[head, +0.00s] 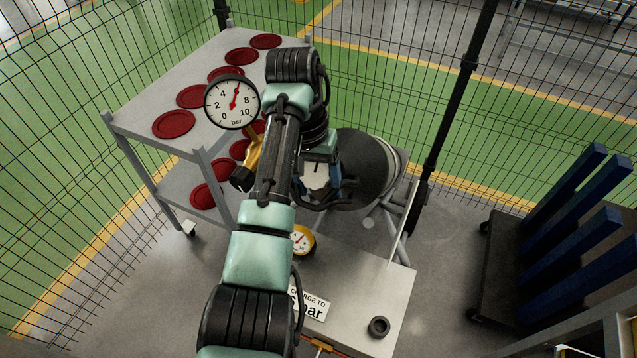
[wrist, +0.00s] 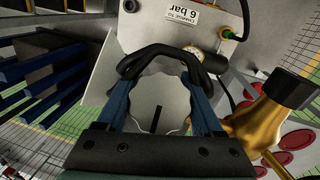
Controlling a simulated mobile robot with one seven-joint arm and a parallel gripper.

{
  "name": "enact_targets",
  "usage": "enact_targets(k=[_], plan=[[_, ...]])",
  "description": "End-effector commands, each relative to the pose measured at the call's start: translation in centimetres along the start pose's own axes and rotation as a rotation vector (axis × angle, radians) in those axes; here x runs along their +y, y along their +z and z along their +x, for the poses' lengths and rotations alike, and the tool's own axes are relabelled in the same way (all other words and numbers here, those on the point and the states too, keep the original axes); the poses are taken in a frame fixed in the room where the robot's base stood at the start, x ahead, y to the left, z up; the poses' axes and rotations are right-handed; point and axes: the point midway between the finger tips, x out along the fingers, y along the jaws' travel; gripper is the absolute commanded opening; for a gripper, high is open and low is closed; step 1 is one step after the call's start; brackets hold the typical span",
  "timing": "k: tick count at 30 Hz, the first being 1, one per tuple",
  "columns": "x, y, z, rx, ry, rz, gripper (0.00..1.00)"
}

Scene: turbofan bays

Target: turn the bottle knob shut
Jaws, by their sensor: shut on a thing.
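The bottle knob is a pale, scalloped disc with a dark line on its face, in the wrist view (wrist: 160,100). It also shows as a pale patch beside my arm in the head view (head: 315,176). My gripper (wrist: 163,70) is shut on it, with the blue fingers on either side and the dark fingertips curving around its far edge. A large round gauge (head: 232,102) in bar has its red needle pointing up, slightly right, at about 6. A brass fitting (head: 253,155) with a black end stands below the gauge; it also shows in the wrist view (wrist: 258,122).
A label (head: 313,304) reading "charge to 6 bar" and a small yellow gauge (head: 302,240) are on the metal cart (head: 350,270), partly behind my arm. A grey shelf (head: 135,112) with red discs stands left. A blue-slatted rack (head: 565,215) stands right. Wire fencing surrounds the bay.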

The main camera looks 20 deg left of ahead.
Motion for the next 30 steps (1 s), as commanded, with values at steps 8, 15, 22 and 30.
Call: enact_targets(k=[8,15,22,30], plan=[[0.0,0.0,0.0,-0.001,0.000,0.001,0.98],[0.0,0.0,-0.1,-0.001,0.000,0.001,0.98],[0.0,0.0,-3.0,0.001,-0.001,0.000,0.98],[-0.2,-0.1,-7.0,0.004,-0.004,0.001,0.98]])
